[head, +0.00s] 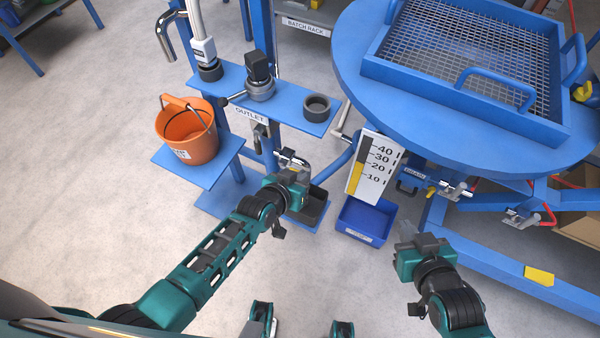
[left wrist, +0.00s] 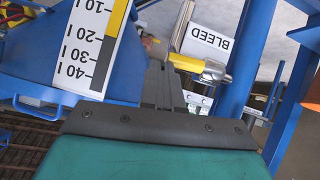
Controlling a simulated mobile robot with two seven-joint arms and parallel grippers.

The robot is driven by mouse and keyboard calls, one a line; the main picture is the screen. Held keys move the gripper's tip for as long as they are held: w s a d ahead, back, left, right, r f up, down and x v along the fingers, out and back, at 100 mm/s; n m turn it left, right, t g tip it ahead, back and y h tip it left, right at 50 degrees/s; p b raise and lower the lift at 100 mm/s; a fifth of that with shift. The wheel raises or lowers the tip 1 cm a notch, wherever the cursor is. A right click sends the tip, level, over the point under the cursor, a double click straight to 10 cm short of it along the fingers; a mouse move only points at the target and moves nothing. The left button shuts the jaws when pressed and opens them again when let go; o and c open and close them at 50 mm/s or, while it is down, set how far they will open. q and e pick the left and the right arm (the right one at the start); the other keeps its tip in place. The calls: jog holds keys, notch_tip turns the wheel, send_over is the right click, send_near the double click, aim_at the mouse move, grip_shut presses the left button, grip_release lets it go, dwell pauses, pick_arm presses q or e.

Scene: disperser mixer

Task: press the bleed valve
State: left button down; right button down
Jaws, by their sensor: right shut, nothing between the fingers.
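In the left wrist view, a white label reading BLEED (left wrist: 207,42) is beside a small valve with a yellow body and silver end (left wrist: 194,66). My left gripper (left wrist: 165,82) has its dark fingers together and empty, just short of the valve in the picture; I cannot tell whether they touch it. In the head view, my left gripper (head: 291,166) is low, left of the scale, by a silver fitting. My own gripper partly covers that spot. My right gripper (head: 407,236) is shut and empty, right of the blue bin.
A scale board (head: 375,167) and an open blue bin (head: 364,222) are right of my left gripper. An orange bucket (head: 187,133) stands on a blue shelf at left. A round blue table (head: 440,125) carries a mesh tray (head: 515,117). The floor at left is clear.

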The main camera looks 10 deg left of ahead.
pick_arm(q)
jog(key=shift+d+f, duration=0.3)
pick_arm(e)
jog(key=shift+f, duration=0.1)
pick_arm(q)
jog(key=shift+s+f, duration=0.1)
jog(key=shift+s, duration=0.05)
dwell(0.4)
